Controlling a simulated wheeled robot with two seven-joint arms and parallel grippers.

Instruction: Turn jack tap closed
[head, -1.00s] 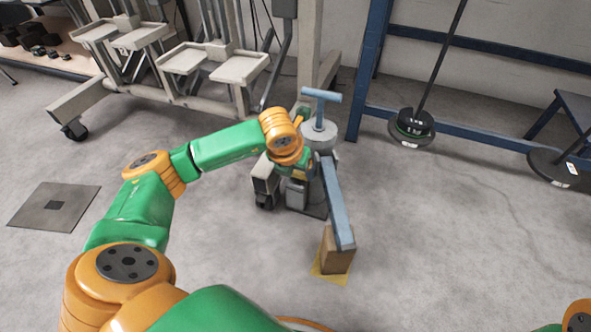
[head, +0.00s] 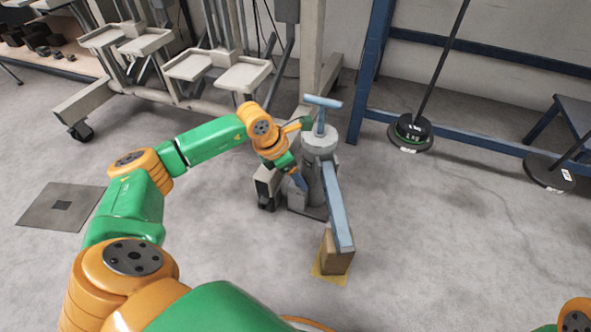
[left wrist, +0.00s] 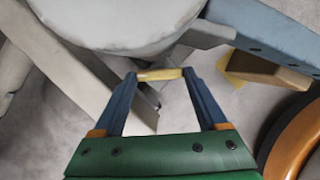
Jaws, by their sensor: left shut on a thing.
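The jack (head: 320,142) stands on the floor, a grey body with a blue T-handle (head: 322,103) on top. Its long blue arm (head: 338,205) slopes down to the front. The tap shows as a small pale yellow bar (left wrist: 155,75) below the jack's round grey body (left wrist: 120,22) in the left wrist view. My left gripper (left wrist: 160,79) is shut on the tap, with a dark blue finger at each end of the bar. In the head view my left gripper (head: 301,182) is beside the jack's left side, and the tap is hidden. My right gripper is out of view.
A wooden block (head: 337,255) on a yellow floor patch (head: 322,274) stands below the blue arm's end. A grey wheeled frame with trays (head: 187,66) is behind left. A blue rack (head: 366,70) and weight plates (head: 410,135) are at right.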

